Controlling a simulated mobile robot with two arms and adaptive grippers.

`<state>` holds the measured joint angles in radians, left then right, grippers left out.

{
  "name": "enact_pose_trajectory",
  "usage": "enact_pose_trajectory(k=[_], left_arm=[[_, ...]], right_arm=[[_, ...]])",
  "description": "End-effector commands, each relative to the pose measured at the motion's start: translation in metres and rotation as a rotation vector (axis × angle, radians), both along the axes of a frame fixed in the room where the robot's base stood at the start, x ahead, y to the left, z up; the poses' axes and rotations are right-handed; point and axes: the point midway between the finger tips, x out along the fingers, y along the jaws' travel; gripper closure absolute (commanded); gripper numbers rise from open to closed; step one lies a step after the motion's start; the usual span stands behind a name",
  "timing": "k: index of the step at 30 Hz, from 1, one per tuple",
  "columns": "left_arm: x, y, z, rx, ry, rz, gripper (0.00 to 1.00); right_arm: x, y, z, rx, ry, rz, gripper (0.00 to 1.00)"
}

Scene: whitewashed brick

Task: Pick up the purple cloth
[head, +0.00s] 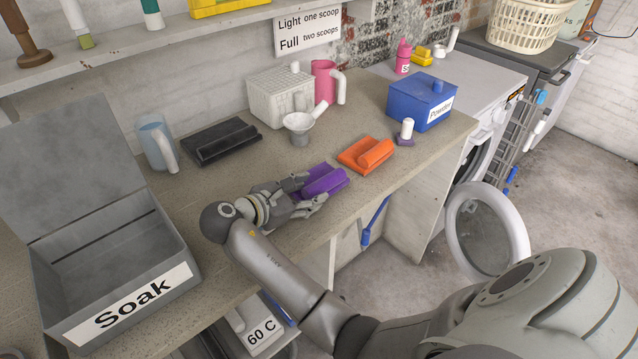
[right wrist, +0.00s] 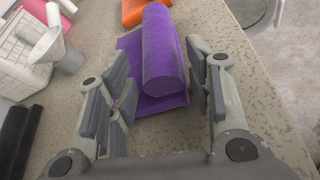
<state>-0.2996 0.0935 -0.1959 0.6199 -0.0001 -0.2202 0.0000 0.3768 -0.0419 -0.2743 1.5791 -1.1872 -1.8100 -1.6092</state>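The purple cloth (head: 324,181) lies on the counter, partly rolled with a flat part under the roll. My right gripper (head: 308,193) is at its left end in the head view, low over the counter. In the right wrist view the purple cloth (right wrist: 164,60) sits between the two open fingers of my right gripper (right wrist: 165,95). A gap shows between the roll and the left finger; the right finger is close beside the roll. I cannot tell whether it touches. My left gripper is not in view.
An orange cloth (head: 366,154) lies right of the purple one, a black cloth (head: 222,142) behind left. A white funnel-shaped scoop (head: 299,124) stands behind. The grey Soak box (head: 112,290) is open at left. A blue powder box (head: 420,101) stands at right.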

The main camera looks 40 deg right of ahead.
Motion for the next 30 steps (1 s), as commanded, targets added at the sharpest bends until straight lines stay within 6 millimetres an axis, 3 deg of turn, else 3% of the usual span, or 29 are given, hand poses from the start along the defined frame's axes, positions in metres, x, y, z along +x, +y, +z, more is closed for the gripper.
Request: enact_pose_trajectory(k=[1, 7, 13, 20, 27, 30], left_arm=[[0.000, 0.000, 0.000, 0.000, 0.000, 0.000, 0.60], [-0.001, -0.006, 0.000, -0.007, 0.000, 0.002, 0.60], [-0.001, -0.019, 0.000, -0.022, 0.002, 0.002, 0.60], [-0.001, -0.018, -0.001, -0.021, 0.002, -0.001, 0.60], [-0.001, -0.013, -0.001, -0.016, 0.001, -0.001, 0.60], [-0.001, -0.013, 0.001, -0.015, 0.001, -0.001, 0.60]], right_arm=[[0.000, 0.000, 0.000, 0.000, 0.002, -0.001, 0.64], [-0.001, 0.000, -0.001, 0.001, 0.003, -0.002, 0.88], [-0.001, 0.000, -0.002, 0.002, 0.004, -0.001, 0.88], [-0.001, 0.000, 0.001, 0.004, 0.005, -0.001, 0.88], [0.000, 0.000, 0.030, 0.003, -0.004, -0.003, 0.89], [-0.012, -0.002, 0.044, 0.003, -0.002, -0.004, 0.89]])
